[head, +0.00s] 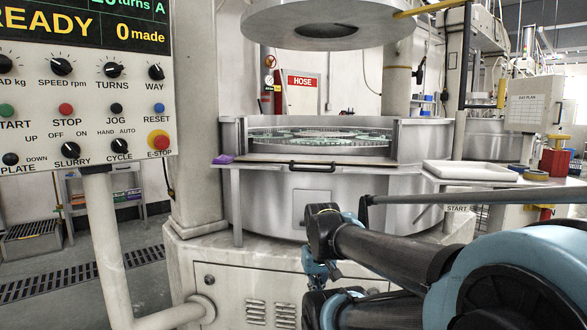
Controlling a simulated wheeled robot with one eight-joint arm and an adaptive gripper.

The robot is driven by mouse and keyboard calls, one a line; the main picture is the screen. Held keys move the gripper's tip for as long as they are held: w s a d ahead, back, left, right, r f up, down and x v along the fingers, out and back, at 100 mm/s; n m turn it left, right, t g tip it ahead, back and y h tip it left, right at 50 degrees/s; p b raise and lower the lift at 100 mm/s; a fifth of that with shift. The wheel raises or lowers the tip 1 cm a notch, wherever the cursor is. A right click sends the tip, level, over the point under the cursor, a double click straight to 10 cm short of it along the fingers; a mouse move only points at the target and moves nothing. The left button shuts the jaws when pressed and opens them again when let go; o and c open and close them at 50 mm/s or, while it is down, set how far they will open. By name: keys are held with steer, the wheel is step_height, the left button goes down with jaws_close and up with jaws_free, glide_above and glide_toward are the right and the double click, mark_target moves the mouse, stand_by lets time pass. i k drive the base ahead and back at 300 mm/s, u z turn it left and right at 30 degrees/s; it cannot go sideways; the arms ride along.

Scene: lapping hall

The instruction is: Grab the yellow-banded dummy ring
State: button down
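A small, flat, round thing with a yellow side (536,175) lies at the right end of the side shelf, past the white tray. It may be the yellow-banded dummy ring, but it is too small to be sure. My arm reaches in from the lower right, with dark links and blue joints. Its far end, where my gripper (319,270) seems to be, hangs low in front of the machine's base, well left of and below the yellow thing. The fingers are too small and partly hidden by my arm, so their opening does not show.
The round lapping machine (330,195) stands in the middle under a raised upper plate (322,22). A white tray (470,173) sits on the side shelf, with a red container (555,162) beyond. A purple cloth (222,159) lies on the left ledge. A control panel (85,90) blocks the left.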

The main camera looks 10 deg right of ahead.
mark_target(534, 175)
steer(key=z, duration=2)
